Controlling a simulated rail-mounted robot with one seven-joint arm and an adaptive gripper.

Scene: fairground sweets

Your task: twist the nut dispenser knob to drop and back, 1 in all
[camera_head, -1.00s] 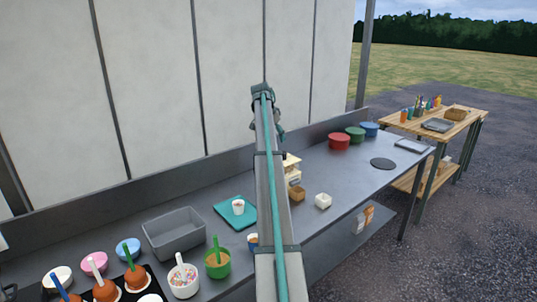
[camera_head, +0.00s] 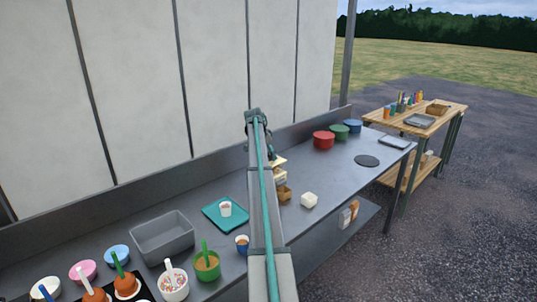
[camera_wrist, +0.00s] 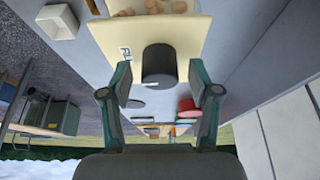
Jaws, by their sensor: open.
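The nut dispenser (camera_wrist: 190,38) is a cream-coloured body, seen upside down at the top of the wrist view. Its dark cylindrical knob (camera_wrist: 159,65) sticks out toward my gripper (camera_wrist: 160,82). My gripper is open, with one finger on each side of the knob and visible gaps between fingers and knob. In the head view my arm hides most of the dispenser (camera_head: 280,171), and only its cream edge shows.
A white square container (camera_head: 309,200) stands right of the dispenser. A teal tray (camera_head: 213,221) with a cup and a grey bin (camera_head: 162,238) lie to the left. Red (camera_head: 323,140), green and blue bowls stand farther back. Bare counter lies around the dark disc (camera_head: 367,160).

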